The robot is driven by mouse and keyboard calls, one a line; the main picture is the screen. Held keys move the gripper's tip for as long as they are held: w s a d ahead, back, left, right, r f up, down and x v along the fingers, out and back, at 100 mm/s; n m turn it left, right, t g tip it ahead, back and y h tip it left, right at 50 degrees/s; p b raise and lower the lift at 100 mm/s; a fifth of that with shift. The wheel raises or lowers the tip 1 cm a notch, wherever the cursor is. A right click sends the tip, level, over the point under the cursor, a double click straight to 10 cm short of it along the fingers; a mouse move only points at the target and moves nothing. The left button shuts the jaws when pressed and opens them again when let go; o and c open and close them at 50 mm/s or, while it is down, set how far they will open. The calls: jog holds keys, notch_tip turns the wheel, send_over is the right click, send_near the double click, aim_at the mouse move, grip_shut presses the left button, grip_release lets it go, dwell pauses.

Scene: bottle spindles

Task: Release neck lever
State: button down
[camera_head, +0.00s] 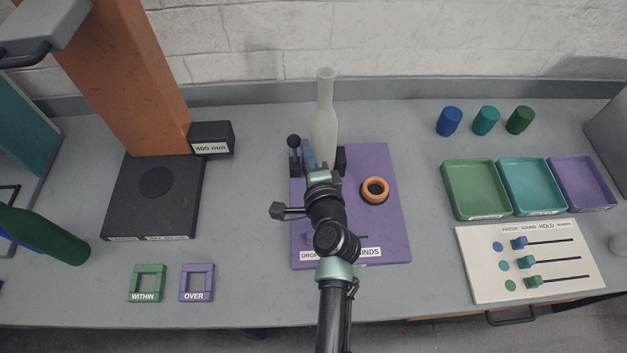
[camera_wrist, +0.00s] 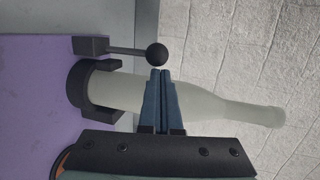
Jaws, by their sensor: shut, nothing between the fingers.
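A pale frosted bottle (camera_head: 325,118) stands upright in a dark clamp on the purple board (camera_head: 395,220). The bottle (camera_wrist: 215,103) also shows in the wrist view, with the black clamp (camera_wrist: 78,84) around its lower part. The lever, a thin rod with a black ball knob (camera_head: 293,141), stands up left of the bottle. Its knob (camera_wrist: 156,54) also shows in the wrist view. My gripper (camera_head: 308,150) is shut and empty between knob and bottle. In the wrist view its blue fingertips (camera_wrist: 160,73) are just below the knob; whether they touch it I cannot tell.
An orange ring (camera_head: 375,190) lies on the board's right side. Green (camera_head: 449,203), teal and purple trays stand at the right, with a slider panel (camera_head: 480,275) in front. An orange column (camera_head: 125,80) on a black base stands left. Bare table lies between base and board.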

jog(key=b+v, duration=0.1)
jog(key=v, duration=1.1)
jog(key=shift+s, duration=0.25)
jog(key=shift+d, duration=0.15)
